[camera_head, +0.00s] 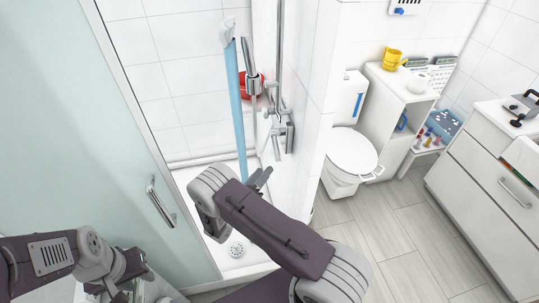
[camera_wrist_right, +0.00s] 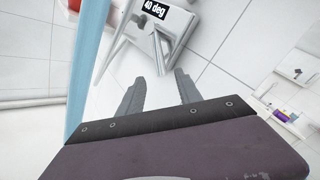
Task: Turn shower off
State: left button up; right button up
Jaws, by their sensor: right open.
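The shower mixer (camera_head: 275,135) is on the white tiled wall beside a vertical rail. In the right wrist view its white body shows a "40 deg" display (camera_wrist_right: 155,9), with a grey lever (camera_wrist_right: 163,42) below. A light blue column (camera_head: 235,110), looking like running water, falls from the shower head (camera_head: 228,32) to the tray; it also shows in the right wrist view (camera_wrist_right: 88,70). My right gripper (camera_head: 262,178) is open and empty, just below the mixer, its fingers (camera_wrist_right: 158,92) apart from the lever. My left gripper (camera_head: 133,288) is low at the left, its fingers unclear.
A frosted glass door (camera_head: 120,130) with a metal handle (camera_head: 160,202) stands at the left. A partition wall (camera_head: 312,110) separates the shower from the toilet (camera_head: 350,155). A red object (camera_head: 250,86) hangs behind the rail. Drawers (camera_head: 490,180) stand at the right; the floor (camera_head: 400,235) between is clear.

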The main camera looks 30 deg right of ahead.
aim_at(276, 157)
jog(key=p+x, duration=0.2)
jog(key=x, duration=0.6)
jog(key=shift+d, duration=0.3)
jog(key=shift+w+d, duration=0.25)
jog(key=shift+w, duration=0.05)
grip_shut()
dwell(0.8)
